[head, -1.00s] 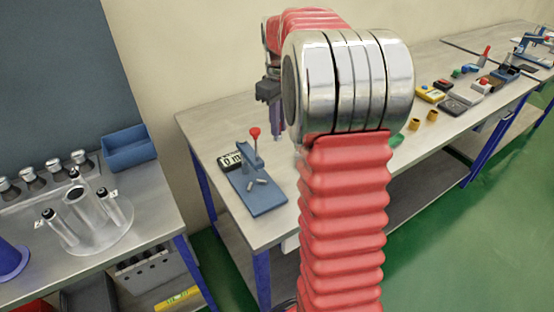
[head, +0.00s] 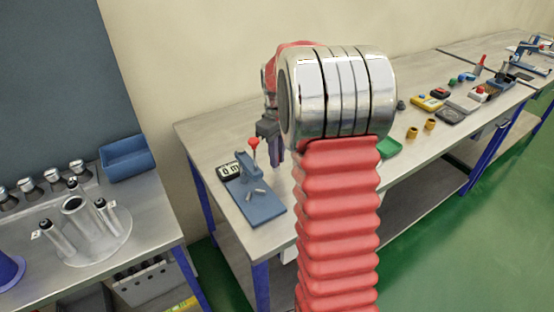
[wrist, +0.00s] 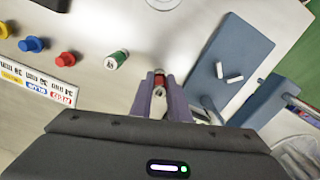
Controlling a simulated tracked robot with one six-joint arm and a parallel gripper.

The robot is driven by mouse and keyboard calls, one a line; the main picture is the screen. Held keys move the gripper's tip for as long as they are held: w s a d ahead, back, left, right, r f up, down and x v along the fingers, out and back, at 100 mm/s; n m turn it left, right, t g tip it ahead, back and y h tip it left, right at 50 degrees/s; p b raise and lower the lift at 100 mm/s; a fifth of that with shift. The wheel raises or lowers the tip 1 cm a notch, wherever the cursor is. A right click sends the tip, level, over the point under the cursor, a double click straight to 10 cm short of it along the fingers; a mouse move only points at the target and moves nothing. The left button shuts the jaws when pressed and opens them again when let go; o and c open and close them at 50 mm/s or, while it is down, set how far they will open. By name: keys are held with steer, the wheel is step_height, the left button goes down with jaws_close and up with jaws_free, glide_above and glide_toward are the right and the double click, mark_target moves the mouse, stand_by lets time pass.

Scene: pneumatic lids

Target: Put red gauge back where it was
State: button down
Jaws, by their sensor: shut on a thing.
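My gripper (wrist: 160,100) has its purple fingers closed around a small piece with a red part (wrist: 158,80) in the wrist view, which looks like the red gauge. Its lower part is hidden between the fingers. Another red-topped piece (wrist: 66,59) stands beside a blue one (wrist: 32,44) and a yellow one (wrist: 3,31), along a label strip (wrist: 38,84) with coloured words. In the head view my gripper (head: 275,158) is above the bench, behind the blue fixture; the held piece cannot be made out there.
The blue fixture (head: 262,207) has a red-knobbed lever and two small grey pins on its base. A small display (head: 228,170) stands beside it. A green-and-white piece (wrist: 116,60) is left of my fingers. More small items lie along the bench (head: 205,140) at right.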

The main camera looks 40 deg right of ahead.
steer(key=shift+f, duration=0.7)
steer(key=shift+f, duration=0.1)
steer(key=c, duration=1.7)
jaws_free()
step_height(320, 180, up, 12)
steer(key=shift+r, duration=0.15)
steer(key=shift+s, duration=0.15)
